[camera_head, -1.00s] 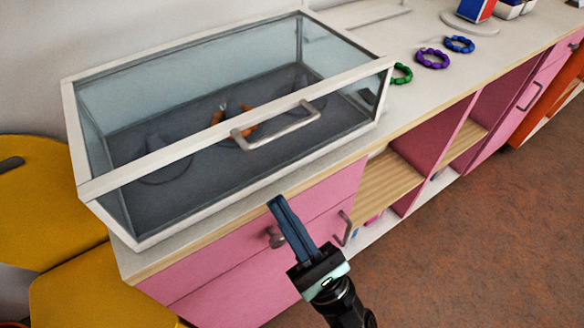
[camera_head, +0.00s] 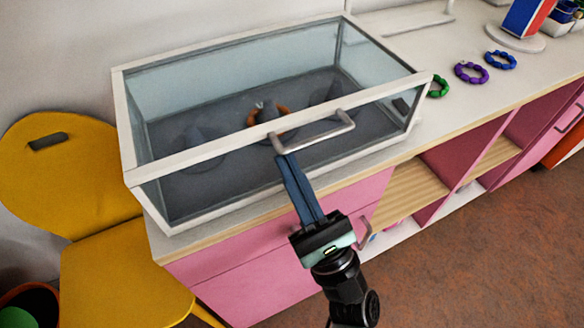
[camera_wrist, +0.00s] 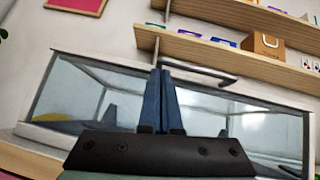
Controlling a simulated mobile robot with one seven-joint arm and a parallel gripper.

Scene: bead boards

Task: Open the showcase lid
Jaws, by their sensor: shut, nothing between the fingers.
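The glass showcase with a white frame (camera_head: 150,165) stands on the counter, and its lid looks closed. A grey bar handle (camera_head: 318,136) sits on the lid's front edge. An orange beaded ring and dark display forms lie inside. My gripper (camera_head: 284,158) is shut and empty, with its blue fingertips at the handle's left end. I cannot tell whether they touch it. In the wrist view, the shut fingers (camera_wrist: 160,75) point up in front of the glass, and the handle (camera_wrist: 200,69) shows just behind and to the right of their tips.
Green (camera_head: 438,86), purple (camera_head: 471,72) and blue (camera_head: 501,60) bead rings lie on the counter right of the showcase. A yellow chair (camera_head: 100,260) stands at the left. Pink drawers and open shelves are below the counter. The floor at the right is clear.

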